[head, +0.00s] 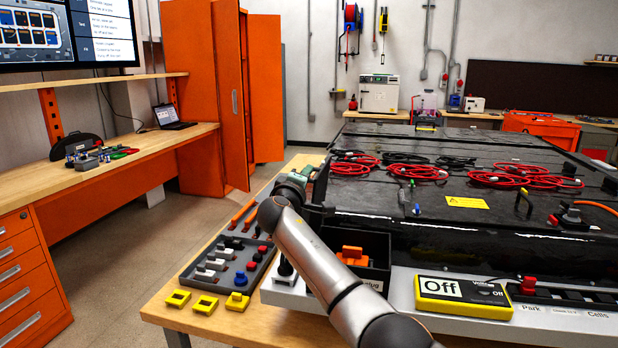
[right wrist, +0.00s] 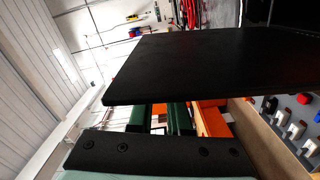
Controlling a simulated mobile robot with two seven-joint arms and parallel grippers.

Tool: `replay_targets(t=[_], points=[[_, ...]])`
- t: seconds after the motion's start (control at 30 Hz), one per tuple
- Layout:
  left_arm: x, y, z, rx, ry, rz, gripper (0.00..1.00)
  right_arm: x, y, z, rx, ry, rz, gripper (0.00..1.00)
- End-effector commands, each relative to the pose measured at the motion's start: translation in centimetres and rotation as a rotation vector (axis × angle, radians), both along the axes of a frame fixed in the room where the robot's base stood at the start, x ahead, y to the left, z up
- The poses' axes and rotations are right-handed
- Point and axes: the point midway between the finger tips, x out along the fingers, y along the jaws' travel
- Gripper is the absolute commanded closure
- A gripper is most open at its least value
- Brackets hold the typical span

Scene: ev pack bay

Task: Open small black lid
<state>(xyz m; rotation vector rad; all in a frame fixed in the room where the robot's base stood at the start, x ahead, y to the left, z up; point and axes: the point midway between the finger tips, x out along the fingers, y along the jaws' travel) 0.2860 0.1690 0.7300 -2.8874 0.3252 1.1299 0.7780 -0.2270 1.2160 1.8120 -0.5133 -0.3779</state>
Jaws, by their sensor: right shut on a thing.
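The small black lid (right wrist: 210,65) shows as a flat, plain black panel across the middle of the right wrist view. In the head view its dark edge (head: 321,182) stands raised at the near left corner of the big black battery pack (head: 400,205). My right gripper (head: 301,176) is at that edge, shut on the lid. Its green fingers (right wrist: 160,118) show partly behind the panel in the right wrist view, so the exact contact is hidden. My left gripper is not in view.
A grey tray (head: 203,285) of small parts and yellow blocks (head: 205,304) lie left of my arm. A black bin (head: 378,274) with orange pieces and a yellow "Off" meter (head: 464,294) stand along the front. Red cable coils (head: 418,171) lie on the pack.

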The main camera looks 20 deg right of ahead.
Motion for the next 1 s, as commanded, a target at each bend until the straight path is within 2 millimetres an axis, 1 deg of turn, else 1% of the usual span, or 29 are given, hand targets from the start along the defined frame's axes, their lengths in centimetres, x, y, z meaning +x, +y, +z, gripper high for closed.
replay_targets(t=[0.47, 0.5, 0.73, 0.77, 1.0], points=[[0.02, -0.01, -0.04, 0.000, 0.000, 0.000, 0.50, 0.07, 0.17, -0.05, 0.003, -0.002, 0.004, 1.00], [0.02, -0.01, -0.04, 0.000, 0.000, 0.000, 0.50, 0.07, 0.17, -0.07, 0.003, -0.002, 0.003, 0.83], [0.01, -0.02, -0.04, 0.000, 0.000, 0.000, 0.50, 0.05, 0.13, -0.10, 0.003, 0.000, 0.003, 0.57], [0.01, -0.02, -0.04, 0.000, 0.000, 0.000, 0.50, 0.05, 0.13, -0.10, 0.003, 0.000, 0.003, 0.55], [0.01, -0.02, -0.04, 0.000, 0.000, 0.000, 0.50, 0.03, 0.10, -0.13, 0.003, 0.000, 0.002, 0.55]])
